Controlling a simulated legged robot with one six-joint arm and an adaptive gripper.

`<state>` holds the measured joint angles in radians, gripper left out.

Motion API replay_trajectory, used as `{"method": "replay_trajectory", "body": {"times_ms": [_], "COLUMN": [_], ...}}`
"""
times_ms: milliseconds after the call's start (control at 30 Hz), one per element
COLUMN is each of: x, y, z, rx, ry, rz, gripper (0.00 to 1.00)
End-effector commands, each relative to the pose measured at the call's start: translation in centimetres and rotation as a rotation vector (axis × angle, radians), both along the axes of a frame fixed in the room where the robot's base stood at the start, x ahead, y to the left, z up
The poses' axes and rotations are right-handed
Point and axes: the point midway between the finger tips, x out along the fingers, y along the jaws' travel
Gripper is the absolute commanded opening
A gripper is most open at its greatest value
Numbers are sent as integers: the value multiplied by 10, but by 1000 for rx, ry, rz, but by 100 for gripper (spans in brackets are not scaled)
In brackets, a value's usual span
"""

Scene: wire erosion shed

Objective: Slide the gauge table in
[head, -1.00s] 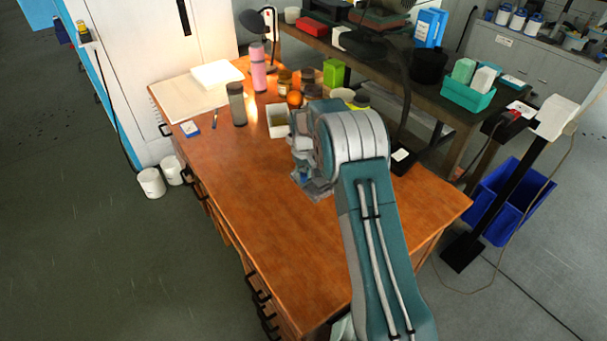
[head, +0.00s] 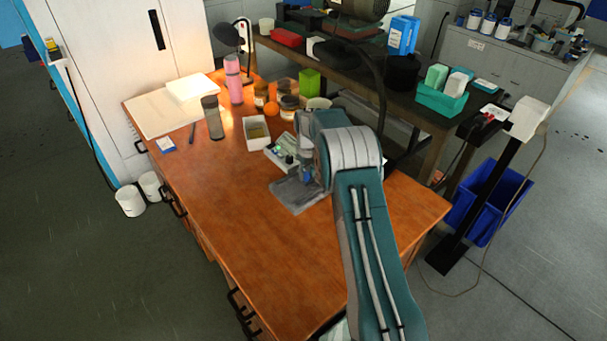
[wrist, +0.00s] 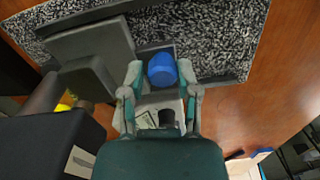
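The gauge table has a blue knob (wrist: 162,68) on a grey slide piece (wrist: 160,95), over a dark speckled plate (wrist: 215,35) in the wrist view. My gripper (wrist: 161,72) has one finger on each side of the knob, and the fingertips seem to press against it. In the head view my gripper (head: 308,180) is low over the grey plate (head: 293,196) on the wooden bench. A pale instrument with small green marks (head: 283,152) stands behind the plate. My arm hides much of the gauge's right side.
The wooden bench (head: 225,230) is clear at the front and left of the plate. A white open box (head: 257,143), several jars, a grey bottle (head: 213,118) and a pink flask (head: 234,80) stand behind. A lamp arm (head: 378,75) rises behind my arm.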

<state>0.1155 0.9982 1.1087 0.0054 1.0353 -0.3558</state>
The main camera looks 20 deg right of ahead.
Motion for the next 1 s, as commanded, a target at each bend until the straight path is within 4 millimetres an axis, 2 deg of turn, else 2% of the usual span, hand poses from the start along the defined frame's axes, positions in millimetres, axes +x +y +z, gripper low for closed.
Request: {"method": "replay_trajectory", "body": {"times_ms": [567, 667, 1000], "x": [0, 0, 1], "y": [3, 2, 5], "z": [5, 15, 85], "rx": [-6, -4, -7], "ry": [-2, -3, -5], "rz": [-2, -2, -2], "gripper": [70, 70, 70]}}
